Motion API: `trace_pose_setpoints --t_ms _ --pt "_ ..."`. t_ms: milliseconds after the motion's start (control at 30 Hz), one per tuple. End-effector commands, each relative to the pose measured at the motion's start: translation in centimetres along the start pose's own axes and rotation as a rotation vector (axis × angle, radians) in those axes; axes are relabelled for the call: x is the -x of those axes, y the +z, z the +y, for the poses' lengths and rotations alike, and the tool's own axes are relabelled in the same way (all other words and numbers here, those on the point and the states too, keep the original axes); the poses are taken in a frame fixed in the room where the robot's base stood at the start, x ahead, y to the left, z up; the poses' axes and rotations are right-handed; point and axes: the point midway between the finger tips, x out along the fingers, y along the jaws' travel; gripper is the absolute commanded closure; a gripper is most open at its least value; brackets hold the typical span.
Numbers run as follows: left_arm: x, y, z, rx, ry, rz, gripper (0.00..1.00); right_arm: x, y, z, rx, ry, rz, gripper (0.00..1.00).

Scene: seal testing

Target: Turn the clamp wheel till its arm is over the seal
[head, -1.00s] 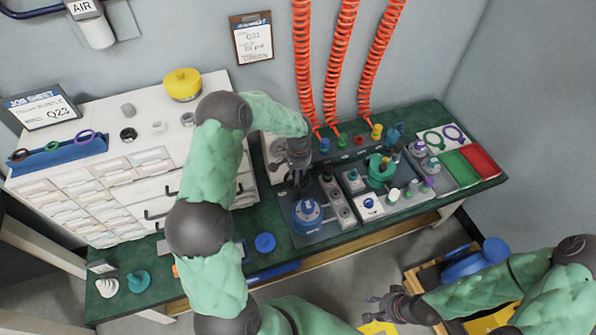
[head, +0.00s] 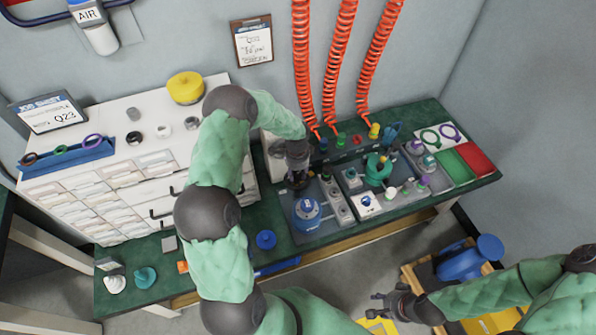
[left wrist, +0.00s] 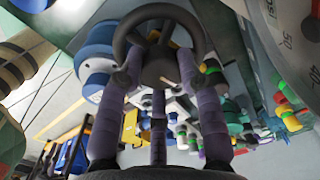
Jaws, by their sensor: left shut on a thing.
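The dark clamp wheel (left wrist: 160,14) is a round handwheel that shows large in the left wrist view. My left gripper (left wrist: 158,62) is shut on it, with its fingers around the hub and against the rim. In the head view my left gripper (head: 298,178) points down over the left part of the bench and mostly hides the wheel. A blue round-topped fixture (head: 306,211) stands just in front of it. I cannot make out the clamp arm or the seal. My right gripper (head: 382,303) is empty, with its fingers apart, low in front of the bench.
A white drawer cabinet (head: 150,165) stands left of my left arm. Red coiled hoses (head: 301,60) hang behind the bench. Small fixtures and caps (head: 378,170) crowd the bench to the right. A crate with a blue part (head: 468,260) is near my right arm.

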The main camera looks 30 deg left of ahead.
Motion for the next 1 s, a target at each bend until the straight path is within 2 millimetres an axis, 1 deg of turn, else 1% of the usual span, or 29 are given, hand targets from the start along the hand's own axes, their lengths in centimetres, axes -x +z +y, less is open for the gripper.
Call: trace_pose_setpoints --t_ms 300,700,733,767,800,833,1000 --pt "-0.04 0.04 0.04 -0.074 0.002 0.001 1.0 0.39 0.02 -0.14 0.0 0.0 0.0 0.6" --pt "-0.07 0.04 0.03 -0.08 0.001 0.002 1.0 0.39 0.02 -0.14 0.0 0.0 0.0 0.6" --pt "-0.07 0.03 0.03 -0.08 0.001 0.002 0.61 0.39 0.02 -0.14 0.0 0.0 0.0 0.6" --pt "-0.07 0.03 0.03 -0.08 0.001 0.002 0.53 0.39 0.02 -0.14 0.0 0.0 0.0 0.6" --pt "-0.06 0.03 0.03 -0.079 0.001 0.002 0.41 0.39 0.02 -0.14 0.0 0.0 0.0 0.6" --pt "-0.06 0.03 0.03 -0.079 0.001 0.002 0.4 0.39 0.02 -0.14 0.0 0.0 0.0 0.6" --pt "-0.03 0.01 0.02 -0.079 0.001 0.002 0.4 0.39 0.02 -0.14 0.0 0.0 0.0 0.6"
